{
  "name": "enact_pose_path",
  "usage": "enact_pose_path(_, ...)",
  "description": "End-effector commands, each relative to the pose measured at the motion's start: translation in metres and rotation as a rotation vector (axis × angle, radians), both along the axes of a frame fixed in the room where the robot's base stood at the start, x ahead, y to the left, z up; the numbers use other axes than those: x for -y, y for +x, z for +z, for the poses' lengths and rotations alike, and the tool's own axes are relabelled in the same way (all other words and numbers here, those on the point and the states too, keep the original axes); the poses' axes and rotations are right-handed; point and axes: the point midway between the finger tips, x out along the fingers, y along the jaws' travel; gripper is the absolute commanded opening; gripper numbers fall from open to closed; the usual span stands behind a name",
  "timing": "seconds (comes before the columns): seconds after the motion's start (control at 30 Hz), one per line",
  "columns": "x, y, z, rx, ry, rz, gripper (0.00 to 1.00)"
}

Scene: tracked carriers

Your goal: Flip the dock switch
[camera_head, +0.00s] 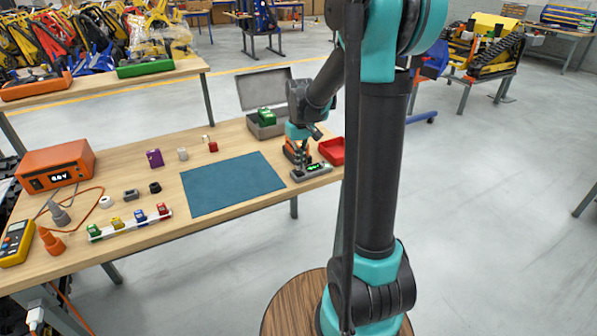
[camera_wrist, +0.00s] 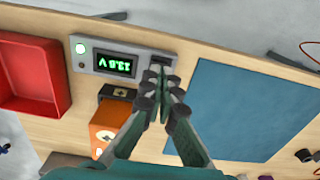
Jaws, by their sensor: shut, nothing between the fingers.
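The dock (camera_head: 312,171) is a grey box at the right end of the workbench, with a lit green display. In the wrist view the dock (camera_wrist: 88,58) shows upside-down green digits and a glowing green round light. My gripper (camera_wrist: 158,74) is shut and empty, its fingertips at the display-side end of the dock, over a dark slot-like part. The fingers partly cover that part, so I cannot tell the switch's position or whether they touch it. In the head view my gripper (camera_head: 303,148) points down over the dock. An orange battery-like block (camera_wrist: 108,128) with a black top stands beside the dock.
A red tray (camera_head: 332,151) lies right of the dock. A blue mat (camera_head: 232,184) is to the left and is bare. Several small parts and a white rack (camera_head: 130,226) are farther left.

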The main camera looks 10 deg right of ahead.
Motion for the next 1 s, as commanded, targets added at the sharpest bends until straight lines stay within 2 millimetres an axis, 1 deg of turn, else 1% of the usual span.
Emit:
enact_pose_path(0.27,0.000,0.000,-0.001,0.000,0.000,0.000,0.00)
enact_pose_path(1.0,0.000,0.000,-0.011,0.000,0.000,0.000,0.00)
